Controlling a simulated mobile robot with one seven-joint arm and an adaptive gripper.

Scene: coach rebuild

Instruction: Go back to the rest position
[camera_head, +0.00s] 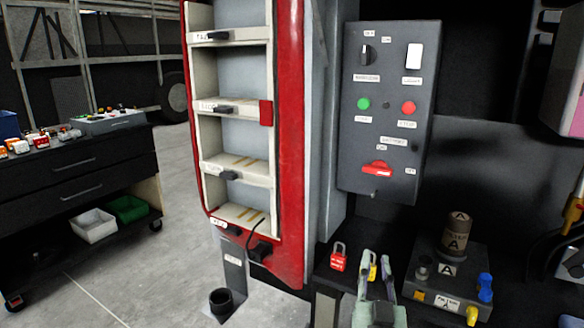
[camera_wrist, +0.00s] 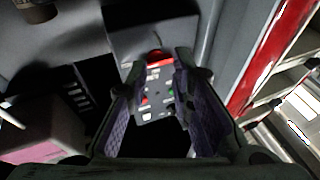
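My gripper (camera_head: 375,266) is low in the head view, in front of the dark bench, with its two greenish fingers pointing up and apart. In the wrist view my gripper (camera_wrist: 160,78) shows purple-lined fingers spread, with nothing held between them. The grey control panel (camera_head: 385,135), with a black knob, green and red buttons and a red switch, stands beyond and above it. The panel also shows upside down between the fingers in the wrist view (camera_wrist: 157,97). No rest position is marked in the frames.
A red padlock (camera_head: 338,257) is left of my fingers, and a yellow padlock (camera_head: 372,268) shows behind them. A box with a brown cylinder (camera_head: 455,237) stands at right. A red-edged shelf column (camera_head: 289,140) is at left. Open floor (camera_head: 170,270) lies further left.

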